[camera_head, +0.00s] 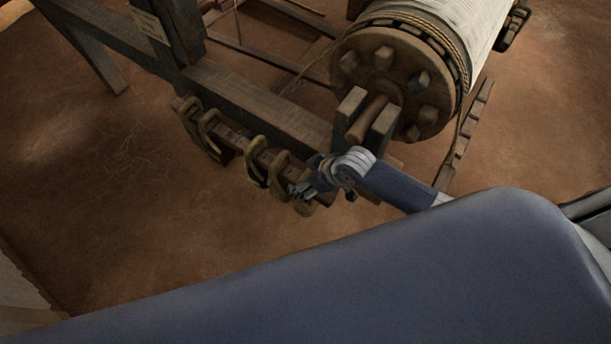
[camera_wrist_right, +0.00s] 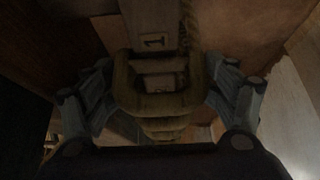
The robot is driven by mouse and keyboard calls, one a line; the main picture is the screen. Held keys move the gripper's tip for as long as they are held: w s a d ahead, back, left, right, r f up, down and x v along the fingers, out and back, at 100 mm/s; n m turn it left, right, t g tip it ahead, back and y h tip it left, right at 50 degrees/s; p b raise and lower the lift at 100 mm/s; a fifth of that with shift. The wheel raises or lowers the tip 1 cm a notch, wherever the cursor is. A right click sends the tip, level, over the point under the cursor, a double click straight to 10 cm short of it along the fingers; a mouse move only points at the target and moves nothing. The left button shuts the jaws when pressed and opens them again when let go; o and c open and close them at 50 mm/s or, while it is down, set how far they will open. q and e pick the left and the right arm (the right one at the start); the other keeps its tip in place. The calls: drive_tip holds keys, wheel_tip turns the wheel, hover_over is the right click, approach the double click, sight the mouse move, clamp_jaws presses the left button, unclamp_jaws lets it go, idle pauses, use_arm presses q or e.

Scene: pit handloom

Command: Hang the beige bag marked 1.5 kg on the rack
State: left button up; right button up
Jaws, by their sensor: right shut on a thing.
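A dark wooden rail with several thick tan curved loops (camera_head: 207,127), which looks like the rack, runs along the loom's lower beam. My right gripper (camera_head: 306,188) is at its near right end, shut on a curved tan loop. In the right wrist view the fingers of my right gripper (camera_wrist_right: 160,95) stand on both sides of this loop (camera_wrist_right: 126,88). A beam behind it bears a mark like "1" (camera_wrist_right: 153,42). I cannot make out a bag marked 1.5 kg. My left gripper is not in view.
The loom's wooden beam (camera_head: 255,105) runs just behind the rail. A large roller with a pegged wooden end disc (camera_head: 365,65) stands behind my right gripper. A paper tag (camera_head: 150,25) hangs on the post. The brown floor at left (camera_head: 110,190) is clear.

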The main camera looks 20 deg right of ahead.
drive_tip(key=shift+w+a+r, duration=0.1)
drive_tip(key=shift+w, duration=0.1)
drive_tip(key=o, duration=2.1)
drive_tip(key=shift+s, duration=0.15)
